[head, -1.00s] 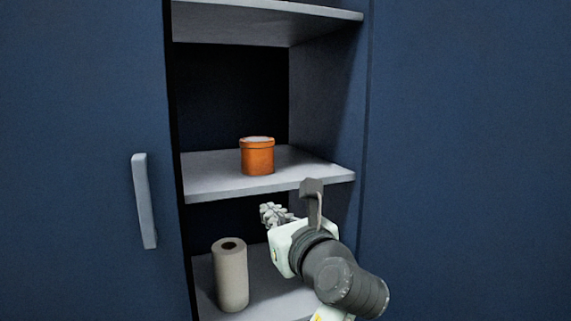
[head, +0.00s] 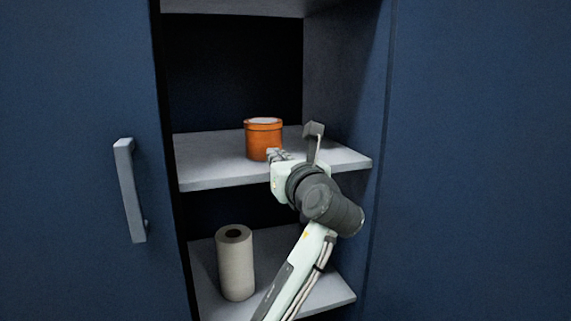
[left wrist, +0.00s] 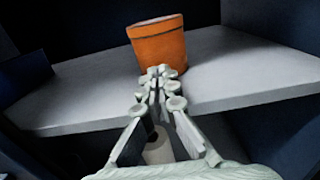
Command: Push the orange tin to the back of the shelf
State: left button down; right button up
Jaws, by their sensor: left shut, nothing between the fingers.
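The orange tin (head: 263,136) stands upright on the middle shelf (head: 205,172), with bare shelf in front of it and some behind. It also shows in the left wrist view (left wrist: 157,42), just beyond my fingertips. My left gripper (head: 274,155) is shut and empty at the tin's lower front right in the head view. In the left wrist view the closed fingertips (left wrist: 158,72) overlap the tin's lower edge; I cannot tell whether they touch it. My right gripper is not in view.
A beige paper roll (head: 235,265) stands on the lower shelf, also partly visible below my fingers in the left wrist view. A cabinet side wall is close on the right. A door with a grey handle (head: 130,190) is at the left.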

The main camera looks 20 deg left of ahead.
aim_at(264, 145)
pick_arm(q)
jog(key=shift+x, duration=1.35)
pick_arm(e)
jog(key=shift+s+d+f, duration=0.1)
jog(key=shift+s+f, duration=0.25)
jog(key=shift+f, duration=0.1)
pick_arm(q)
jog(key=x, duration=0.7)
jog(key=shift+a, duration=0.1)
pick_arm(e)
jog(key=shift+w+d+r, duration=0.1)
